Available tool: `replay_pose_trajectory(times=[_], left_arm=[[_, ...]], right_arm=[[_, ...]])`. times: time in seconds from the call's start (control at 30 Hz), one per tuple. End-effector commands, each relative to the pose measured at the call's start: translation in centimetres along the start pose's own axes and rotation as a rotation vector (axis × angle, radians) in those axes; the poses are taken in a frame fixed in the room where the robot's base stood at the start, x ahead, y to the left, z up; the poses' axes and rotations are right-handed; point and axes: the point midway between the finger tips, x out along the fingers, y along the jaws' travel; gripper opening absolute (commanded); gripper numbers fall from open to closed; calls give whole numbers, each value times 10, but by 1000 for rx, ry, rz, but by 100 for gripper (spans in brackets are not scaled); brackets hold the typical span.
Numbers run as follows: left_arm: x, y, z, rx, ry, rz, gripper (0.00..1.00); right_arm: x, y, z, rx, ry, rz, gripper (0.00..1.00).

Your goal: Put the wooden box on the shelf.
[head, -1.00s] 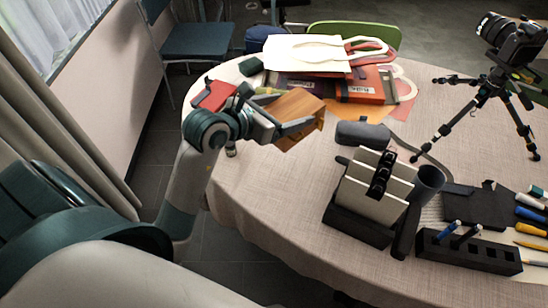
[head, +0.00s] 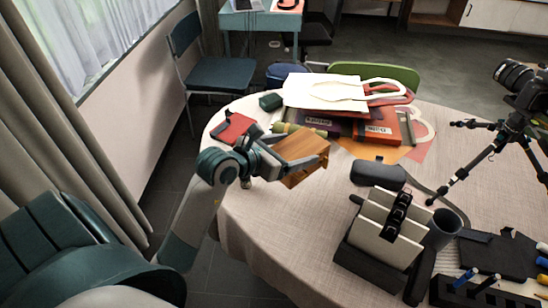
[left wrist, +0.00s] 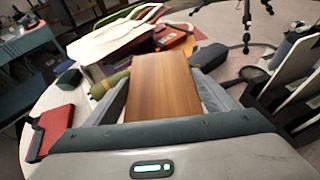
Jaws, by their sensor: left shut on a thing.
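The wooden box (head: 302,158) is a brown, wood-grained block. My left gripper (head: 296,163) is shut on it and holds it over the left part of the round table. In the left wrist view the box (left wrist: 165,85) fills the space between the two grey fingers of the gripper (left wrist: 165,100). Whether the box touches the table is hard to tell. A wooden shelf unit with white doors (head: 490,18) shows partly at the top right, beyond the table on the far side of the room. My right gripper is not in view.
The round table (head: 290,225) holds a red box (head: 236,127), a green roll (head: 300,130), paper bags (head: 345,90), a grey case (head: 378,172), a white file holder (head: 385,235) and a tripod camera (head: 510,75). A blue chair (head: 222,75) stands behind left. Dark floor lies beyond.

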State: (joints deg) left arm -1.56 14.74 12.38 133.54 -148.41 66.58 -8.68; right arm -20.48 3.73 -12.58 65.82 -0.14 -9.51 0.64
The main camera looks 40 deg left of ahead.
Motion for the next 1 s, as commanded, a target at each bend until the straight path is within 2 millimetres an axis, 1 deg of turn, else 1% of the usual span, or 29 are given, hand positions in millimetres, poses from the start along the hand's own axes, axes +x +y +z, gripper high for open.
replay_pose_trajectory(times=[0.03,0.2,0.33,0.43,0.6,0.8,1.0], left_arm=[[1,10,-3,1,-1,4,15],[8,39,-18,0,-3,4,15],[13,59,-30,1,-2,4,15],[16,71,-36,2,-3,2,15],[19,81,-41,1,-6,1,15],[19,82,-41,1,-7,1,15],[20,82,-43,1,-6,1,15]], right_arm=[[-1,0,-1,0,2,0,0],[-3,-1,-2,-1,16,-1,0],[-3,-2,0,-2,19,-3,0],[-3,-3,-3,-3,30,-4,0],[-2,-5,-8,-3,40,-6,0],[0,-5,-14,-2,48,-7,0],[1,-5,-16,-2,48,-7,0]])
